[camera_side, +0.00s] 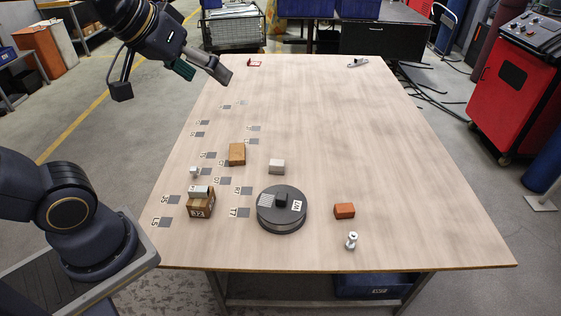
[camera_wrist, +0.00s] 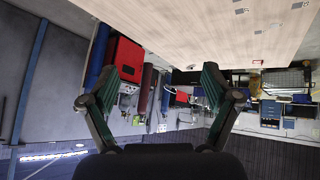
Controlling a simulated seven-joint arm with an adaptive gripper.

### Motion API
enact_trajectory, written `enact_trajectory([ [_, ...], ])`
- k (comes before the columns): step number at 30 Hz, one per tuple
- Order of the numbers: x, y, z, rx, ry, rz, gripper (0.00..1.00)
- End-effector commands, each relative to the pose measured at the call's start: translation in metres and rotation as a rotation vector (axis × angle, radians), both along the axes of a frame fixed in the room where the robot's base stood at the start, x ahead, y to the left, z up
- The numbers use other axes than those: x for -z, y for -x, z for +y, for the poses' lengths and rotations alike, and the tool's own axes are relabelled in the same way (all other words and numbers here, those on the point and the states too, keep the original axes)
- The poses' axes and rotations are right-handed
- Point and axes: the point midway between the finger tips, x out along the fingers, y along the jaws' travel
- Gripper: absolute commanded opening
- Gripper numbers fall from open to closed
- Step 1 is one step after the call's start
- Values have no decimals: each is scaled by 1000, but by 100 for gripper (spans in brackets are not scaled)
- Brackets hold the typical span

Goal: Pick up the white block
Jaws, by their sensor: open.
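A small white block (camera_side: 277,166) lies on the wooden table (camera_side: 400,170), just right of a larger brown wooden block and behind a round dark device. My gripper (camera_side: 226,76) is high above the table's far left edge, well away from the white block. In the wrist view my gripper (camera_wrist: 164,85) shows its two fingers spread wide with nothing between them. The wrist view looks out past the table edge to the room, and the white block is not in it.
A brown block (camera_side: 237,154), a labelled wooden box (camera_side: 201,205), a round dark device (camera_side: 281,209), an orange-red block (camera_side: 344,211) and a small metal fitting (camera_side: 351,240) stand around the white block. The table's right half is mostly clear.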

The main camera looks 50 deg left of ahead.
Motion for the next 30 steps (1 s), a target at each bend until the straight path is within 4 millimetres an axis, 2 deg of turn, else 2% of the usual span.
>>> enact_trajectory([
  [1,-5,-23,4,-39,32,-7,88],
  [4,-10,-71,15,-122,89,-24,88],
  [8,6,-138,35,-232,140,-20,88],
  [11,37,-189,52,-311,155,-1,88],
  [14,82,-231,68,-378,148,32,88],
  [16,121,-255,79,-416,131,62,88],
  [18,164,-271,89,-443,105,101,88],
  [20,201,-279,96,-457,78,139,88],
  [21,225,-281,100,-462,59,167,88],
  [24,277,-277,107,-465,15,242,88],
  [27,313,-265,110,-467,-14,303,88],
  [30,332,-259,111,-467,-25,335,88],
])
